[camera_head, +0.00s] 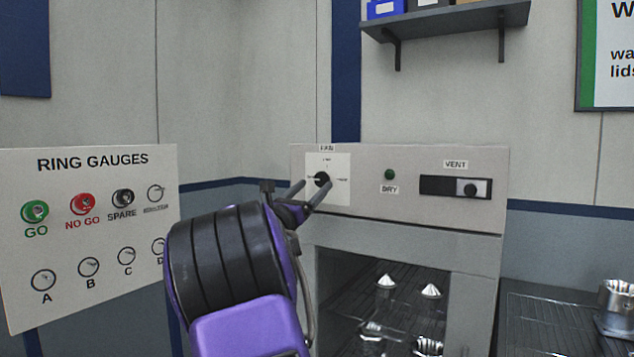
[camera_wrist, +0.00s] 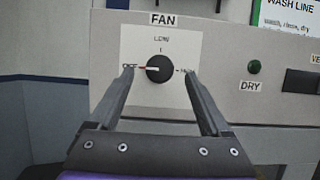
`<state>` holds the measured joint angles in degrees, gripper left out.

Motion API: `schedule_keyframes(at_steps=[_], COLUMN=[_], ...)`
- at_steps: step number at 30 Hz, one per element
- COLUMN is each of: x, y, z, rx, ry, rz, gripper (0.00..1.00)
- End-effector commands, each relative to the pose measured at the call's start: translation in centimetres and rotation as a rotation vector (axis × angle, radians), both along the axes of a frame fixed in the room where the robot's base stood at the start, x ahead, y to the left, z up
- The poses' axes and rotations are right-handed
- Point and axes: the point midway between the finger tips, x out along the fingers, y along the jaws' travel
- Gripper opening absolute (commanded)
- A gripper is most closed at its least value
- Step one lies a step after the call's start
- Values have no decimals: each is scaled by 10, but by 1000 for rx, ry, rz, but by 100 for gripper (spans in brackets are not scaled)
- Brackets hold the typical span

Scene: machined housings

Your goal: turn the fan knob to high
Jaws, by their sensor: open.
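The fan knob (camera_head: 321,180) is a round black knob on a white plate at the upper left of the grey cabinet front. In the wrist view the fan knob (camera_wrist: 160,68) has a red-and-white pointer aimed left, at the label on that side. "LOW" is at the top of the plate and a partly hidden label is at the right. My gripper (camera_head: 310,188) is open in front of the plate. In the wrist view its fingers (camera_wrist: 160,72) are to the left and right of the knob, with gaps on both sides. I cannot tell the remaining depth to the knob.
Right of the knob are a green DRY button (camera_head: 389,174) and a VENT slider (camera_head: 470,189). Below, the open cabinet (camera_head: 472,290) holds several metal parts on racks. A ring gauges board (camera_head: 100,235) stands at the left. A shelf (camera_head: 450,20) hangs above.

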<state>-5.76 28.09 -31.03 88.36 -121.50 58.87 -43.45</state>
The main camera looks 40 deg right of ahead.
Motion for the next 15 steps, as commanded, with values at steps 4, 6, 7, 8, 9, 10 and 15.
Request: schedule_keyframes(at_steps=[4, 6, 7, 8, 9, 10, 15], x=[7, 9, 9, 10, 10, 11, 11], y=[-17, -21, -23, -23, -24, -25, -25], z=[8, 10, 10, 10, 11, 11, 11], rx=[-1, -1, 0, 0, 0, 0, 0], ry=[0, 0, 1, 1, 1, 1, 0], rz=[-2, -1, 0, 0, 1, 1, 1], gripper=[82, 82, 82, 82, 82, 82, 82])
